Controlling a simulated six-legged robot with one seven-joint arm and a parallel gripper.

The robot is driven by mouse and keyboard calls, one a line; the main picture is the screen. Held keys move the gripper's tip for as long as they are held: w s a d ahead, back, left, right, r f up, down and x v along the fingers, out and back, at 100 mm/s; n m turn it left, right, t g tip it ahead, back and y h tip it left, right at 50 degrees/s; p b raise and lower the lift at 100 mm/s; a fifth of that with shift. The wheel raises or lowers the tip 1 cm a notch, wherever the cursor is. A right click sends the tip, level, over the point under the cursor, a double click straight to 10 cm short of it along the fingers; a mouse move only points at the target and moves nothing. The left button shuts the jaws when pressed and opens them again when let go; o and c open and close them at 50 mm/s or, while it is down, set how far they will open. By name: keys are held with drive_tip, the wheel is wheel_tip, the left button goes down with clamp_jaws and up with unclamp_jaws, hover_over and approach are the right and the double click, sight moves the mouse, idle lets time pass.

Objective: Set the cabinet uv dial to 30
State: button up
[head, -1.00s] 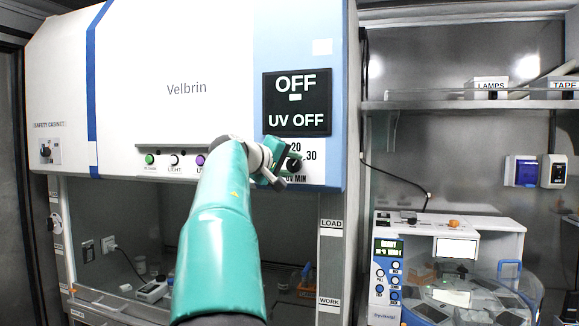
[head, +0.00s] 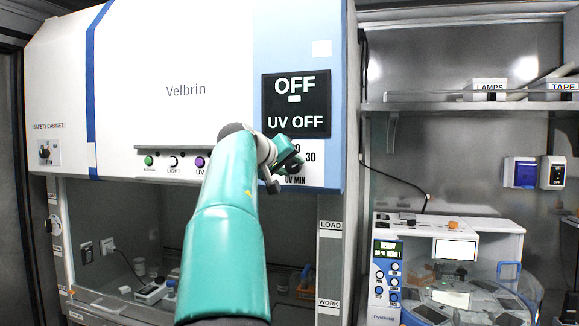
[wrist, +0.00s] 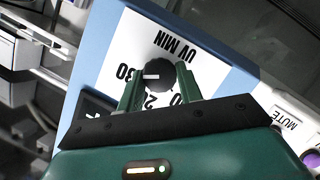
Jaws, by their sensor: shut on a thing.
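The UV dial is a black round knob (wrist: 158,70) on a white plate marked UV MIN (head: 296,180) on the cabinet front. My gripper (wrist: 158,82) is shut on the knob, with one green finger on each side of it. In the wrist view, the knob's white mark points left toward the 30. The 20 is partly covered by the fingers. In the head view, my gripper (head: 289,164) hides most of the knob. The display (head: 296,105) above it reads OFF and UV OFF.
A shelf (head: 460,105) and a benchtop machine (head: 450,235) are at the right.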

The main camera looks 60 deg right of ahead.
drive_tip(key=shift+f, duration=0.1)
drive_tip(key=o, duration=1)
drive_tip(key=v, duration=1.3)
drive_tip(key=shift+a, duration=0.35)
drive_tip(key=w+a+f+n+t+y, duration=0.3)
drive_tip(key=a+f+t+y, duration=0.1)
drive_tip(key=a+f, duration=0.6)
drive_tip(key=w+a+f+n+t+y, duration=0.3)
drive_tip(key=w+a+f+y, duration=0.1)
drive_tip(key=a+f, duration=0.65)
drive_tip(key=s+a+f+n+y, duration=0.1)
drive_tip(key=s+a+f+y, duration=0.1)
drive_tip(key=a+f, duration=0.5)
drive_tip(key=s+a+f+n+y, duration=0.2)
drive_tip(key=s+a+f, duration=0.2)
drive_tip(key=a+f, duration=0.4)
drive_tip(key=s+a+f+n+y, duration=0.1)
drive_tip(key=s+a+f+y, duration=0.1)
drive_tip(key=a+f, duration=0.5)
drive_tip(key=shift+s+a+f+n+y, duration=0.15)
drive_tip(key=shift+s+a, duration=0.25)
drive_tip(key=shift+a, duration=0.2)
drive_tip(key=shift+s+a+f+n+y, duration=0.1)
drive_tip(key=shift+s+a+n+y, duration=0.05)
drive_tip(key=shift+s+a, duration=0.35)
